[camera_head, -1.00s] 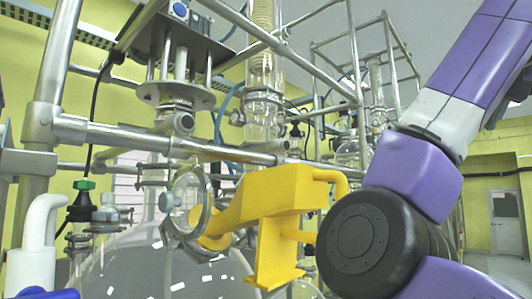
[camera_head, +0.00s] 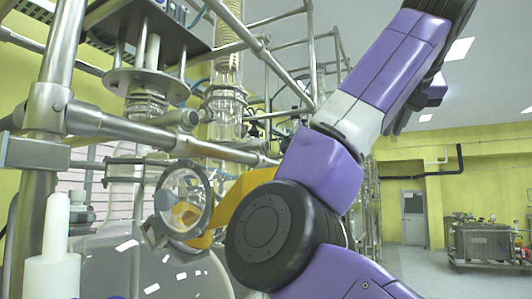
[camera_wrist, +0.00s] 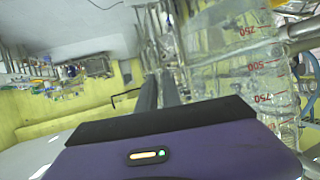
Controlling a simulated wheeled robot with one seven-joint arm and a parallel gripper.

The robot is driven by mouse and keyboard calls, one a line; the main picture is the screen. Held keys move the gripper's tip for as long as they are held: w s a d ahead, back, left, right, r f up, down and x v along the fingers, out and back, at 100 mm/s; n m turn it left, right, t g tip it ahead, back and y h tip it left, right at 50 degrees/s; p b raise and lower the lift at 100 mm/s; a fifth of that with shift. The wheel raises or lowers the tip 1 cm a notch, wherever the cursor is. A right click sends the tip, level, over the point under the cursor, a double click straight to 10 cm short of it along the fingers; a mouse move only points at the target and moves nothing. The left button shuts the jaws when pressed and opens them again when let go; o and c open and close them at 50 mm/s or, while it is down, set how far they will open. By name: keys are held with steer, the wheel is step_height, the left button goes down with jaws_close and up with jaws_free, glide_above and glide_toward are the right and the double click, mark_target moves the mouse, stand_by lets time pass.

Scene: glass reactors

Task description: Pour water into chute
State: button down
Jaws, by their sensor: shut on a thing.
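The yellow chute (camera_head: 240,187) is partly hidden behind my arm in the head view. Its lower end shows at a round glass port with a metal ring (camera_head: 186,204) on the large glass reactor. A clear beaker (camera_wrist: 240,65) with red marks 250, 500 and 750 is close beside my dark fingers in the wrist view. My gripper (camera_wrist: 160,82) is shut on the beaker, though the contact is hard to see. The beaker looks clear throughout; I cannot tell the water level. In the head view my gripper and the beaker are hidden or out of frame.
Metal frame tubes (camera_head: 170,136) cross above the reactor (camera_head: 140,270). A vertical glass column (camera_head: 226,100) stands behind them. A white fitting (camera_head: 54,255) is at lower left. A wheeled metal unit (camera_head: 485,243) stands far right, with open floor before it.

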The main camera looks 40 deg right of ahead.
steer(key=shift+r, duration=0.1)
steer(key=shift+w+a+r+n+g+h, duration=0.1)
steer(key=shift+w+r+n+g+h, duration=0.1)
steer(key=shift+r+n, duration=0.15)
steer(key=shift+w+a+r+n+g+h, duration=0.1)
steer(key=shift+r+n+g, duration=0.1)
steer(key=shift+r+n, duration=0.1)
steer(key=w+a+r+n+g+h, duration=0.3)
steer(key=w+a+r+n, duration=0.1)
steer(key=w+r+n, duration=0.1)
steer(key=shift+w+r+n, duration=0.3)
steer(key=shift+r+n, duration=0.25)
steer(key=shift+n, duration=0.1)
steer(key=shift+w+a+r+n+h+b, duration=0.35)
steer(key=shift+w+a+n+h, duration=0.1)
steer(key=shift+w+n, duration=0.2)
stand_by(0.4)
steer(key=shift+w+a+r, duration=0.1)
steer(key=shift+w+a, duration=0.15)
